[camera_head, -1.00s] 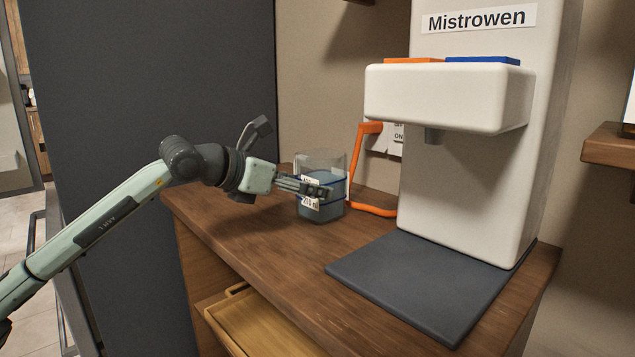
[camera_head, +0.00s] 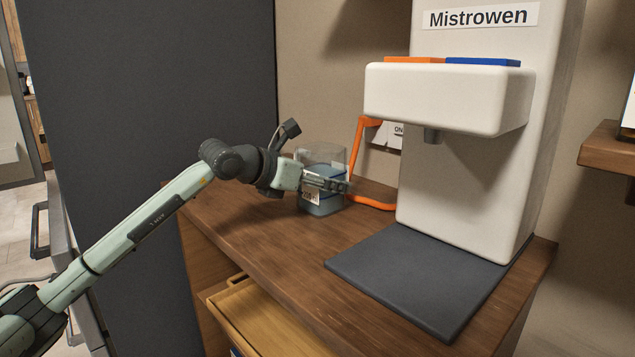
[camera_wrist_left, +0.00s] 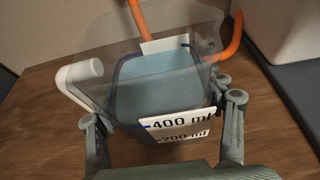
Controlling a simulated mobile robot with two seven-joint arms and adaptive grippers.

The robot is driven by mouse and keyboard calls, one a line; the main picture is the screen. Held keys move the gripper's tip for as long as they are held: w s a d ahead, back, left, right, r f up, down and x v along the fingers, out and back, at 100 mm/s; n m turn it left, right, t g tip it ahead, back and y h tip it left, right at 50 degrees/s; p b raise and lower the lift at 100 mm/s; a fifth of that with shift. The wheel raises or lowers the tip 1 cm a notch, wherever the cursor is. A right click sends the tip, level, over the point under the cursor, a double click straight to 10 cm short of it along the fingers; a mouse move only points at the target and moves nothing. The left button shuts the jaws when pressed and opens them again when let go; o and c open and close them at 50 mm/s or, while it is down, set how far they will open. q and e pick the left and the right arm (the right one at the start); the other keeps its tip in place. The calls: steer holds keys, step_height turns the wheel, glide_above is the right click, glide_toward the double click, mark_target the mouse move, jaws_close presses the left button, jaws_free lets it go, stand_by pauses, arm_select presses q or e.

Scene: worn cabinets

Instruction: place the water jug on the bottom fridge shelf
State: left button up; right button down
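The water jug (camera_head: 327,203) is a clear container with blue-tinted water and a white measuring label. It stands upright on the wooden counter, left of the dispenser. My left gripper (camera_head: 334,184) is at the jug's near side, its fingers overlapping the jug in the head view. In the left wrist view the fingers (camera_wrist_left: 166,122) are spread wide, one on each side of the jug (camera_wrist_left: 160,85); contact cannot be told. A white handle (camera_wrist_left: 80,72) shows at the jug's left there. My right gripper is out of view. No fridge shelf is visible.
A white dispenser (camera_head: 465,170) labelled Mistrowen stands on the counter (camera_head: 265,235) with a dark mat (camera_head: 420,280) in front. An orange bent tube (camera_head: 370,203) is just behind the jug. A tall dark panel (camera_head: 150,90) rises at left. A drawer (camera_head: 265,320) is open below the counter.

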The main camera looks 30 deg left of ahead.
arm_select(q)
steer(key=c, duration=0.7)
steer(key=shift+r, duration=0.1)
steer(key=shift+c, duration=1.2)
steer(key=shift+r, duration=0.2)
